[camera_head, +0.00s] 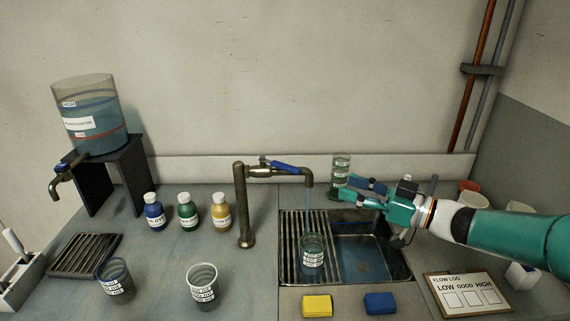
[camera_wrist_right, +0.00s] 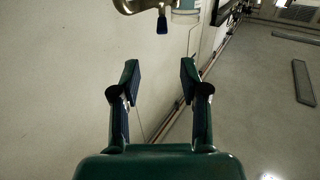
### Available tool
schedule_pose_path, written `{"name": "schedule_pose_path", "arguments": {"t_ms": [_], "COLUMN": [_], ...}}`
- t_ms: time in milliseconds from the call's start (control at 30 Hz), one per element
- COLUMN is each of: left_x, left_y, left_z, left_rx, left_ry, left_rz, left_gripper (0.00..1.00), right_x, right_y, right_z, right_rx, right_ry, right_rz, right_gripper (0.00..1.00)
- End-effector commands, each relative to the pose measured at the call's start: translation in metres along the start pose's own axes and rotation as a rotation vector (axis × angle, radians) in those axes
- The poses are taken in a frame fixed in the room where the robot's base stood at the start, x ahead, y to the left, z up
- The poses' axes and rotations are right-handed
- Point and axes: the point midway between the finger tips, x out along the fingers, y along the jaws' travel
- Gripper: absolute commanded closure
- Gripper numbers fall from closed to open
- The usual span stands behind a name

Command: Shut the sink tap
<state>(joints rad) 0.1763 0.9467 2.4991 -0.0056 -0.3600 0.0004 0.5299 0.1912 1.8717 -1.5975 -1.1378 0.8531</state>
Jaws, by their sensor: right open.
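The sink tap (camera_head: 240,205) is a bronze pillar with a horizontal pipe and a downturned spout. Its blue lever (camera_head: 286,168) lies nearly along the pipe. A thin bluish stream (camera_head: 308,199) falls from the spout to a labelled glass beaker (camera_head: 313,258) on the slatted side of the sink (camera_head: 365,258). My right gripper (camera_head: 345,188) is open and empty, right of the spout and apart from it, pointing left. My left gripper is out of view.
A jar (camera_head: 341,165) stands behind my right gripper. Dye bottles (camera_head: 188,212) stand left of the tap, and a water tank (camera_head: 92,115) stands on a dark stand. Two cups (camera_head: 203,287), a yellow sponge (camera_head: 317,306), a blue sponge (camera_head: 380,303) and a clipboard (camera_head: 467,293) lie in front.

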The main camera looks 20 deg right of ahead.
Motion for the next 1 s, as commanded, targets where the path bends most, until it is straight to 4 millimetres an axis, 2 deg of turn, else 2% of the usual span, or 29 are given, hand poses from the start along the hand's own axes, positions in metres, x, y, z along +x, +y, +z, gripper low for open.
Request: {"name": "schedule_pose_path", "arguments": {"t_ms": [400, 600, 800, 1000], "left_x": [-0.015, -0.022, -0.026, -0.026], "left_y": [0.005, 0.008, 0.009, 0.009], "left_z": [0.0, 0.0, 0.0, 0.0], "left_rx": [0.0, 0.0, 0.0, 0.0], "left_ry": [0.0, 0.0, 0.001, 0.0], "left_rz": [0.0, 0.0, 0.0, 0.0], "left_gripper": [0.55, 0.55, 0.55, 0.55], "right_x": [0.095, 0.134, 0.157, 0.165], "right_y": [-0.006, -0.007, -0.006, -0.006], "right_z": [-0.001, -0.001, 0.0, 0.0], "right_rx": [0.002, 0.001, 0.001, 0.001], "right_ry": [0.0, 0.0, 0.0, 0.0], "right_rz": [-0.022, -0.021, -0.019, -0.019], "right_gripper": [0.55, 0.55, 0.55, 0.55]}}
